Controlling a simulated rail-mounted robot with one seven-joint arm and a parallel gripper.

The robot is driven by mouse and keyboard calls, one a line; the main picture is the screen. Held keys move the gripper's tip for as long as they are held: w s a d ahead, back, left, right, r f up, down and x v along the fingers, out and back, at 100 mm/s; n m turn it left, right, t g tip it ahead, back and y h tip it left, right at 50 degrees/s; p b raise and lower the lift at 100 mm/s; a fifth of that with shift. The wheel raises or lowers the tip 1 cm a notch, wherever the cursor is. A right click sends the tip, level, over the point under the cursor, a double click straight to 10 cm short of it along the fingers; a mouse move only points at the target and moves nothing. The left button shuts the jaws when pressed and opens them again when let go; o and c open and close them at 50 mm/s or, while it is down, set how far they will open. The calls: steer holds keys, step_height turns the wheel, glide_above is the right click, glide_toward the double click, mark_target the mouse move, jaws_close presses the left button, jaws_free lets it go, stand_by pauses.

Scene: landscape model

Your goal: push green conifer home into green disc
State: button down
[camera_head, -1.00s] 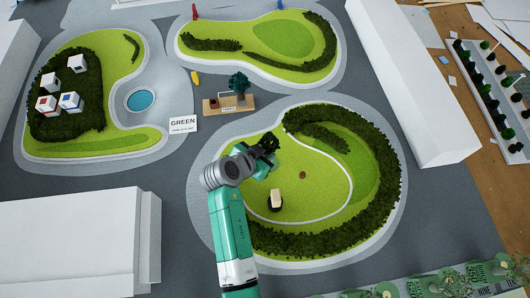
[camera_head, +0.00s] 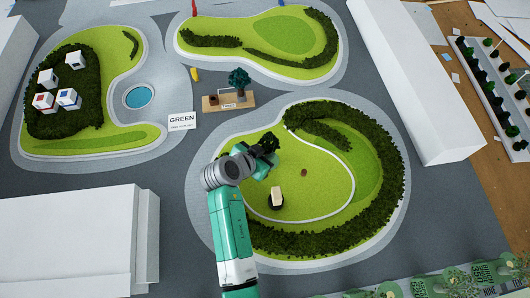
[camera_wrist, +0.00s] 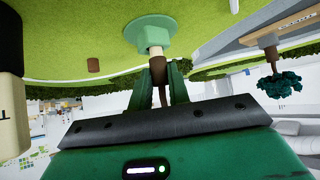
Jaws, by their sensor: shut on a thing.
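The green disc (camera_wrist: 150,36) lies on the lawn in the wrist view, with a pale stub at its middle. My gripper (camera_wrist: 160,85) is close to the disc, its green fingers shut around the brown stem (camera_wrist: 158,72) of the green conifer. The stem lines up with the pale stub; whether it is fully seated I cannot tell. The conifer's foliage is hidden in the wrist view. In the head view my gripper (camera_head: 264,160) is over the upper left of the right-hand lawn, with dark foliage at its end. The disc is hidden there.
A short brown stump (camera_head: 303,173) and a pale block on a dark base (camera_head: 277,197) stand on the lawn nearby. A dark hedge (camera_head: 385,185) curves round the right. A wooden tray with a blue-green tree (camera_head: 239,78) lies behind. Large white blocks (camera_head: 80,240) stand left and right.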

steer(key=shift+s+f, duration=0.1)
steer(key=shift+f, duration=0.65)
steer(key=c, duration=1.3)
jaws_free()
steer(key=shift+d+r, duration=0.1)
steer(key=shift+r, duration=0.05)
steer(key=shift+o, duration=0.2)
steer(key=shift+r, duration=0.1)
steer(key=p+v, duration=0.1)
steer(key=v, duration=0.6)
steer(key=shift+s+a+r, duration=0.2)
steer(key=shift+a+r, duration=0.05)
steer(key=shift+p, duration=0.3)
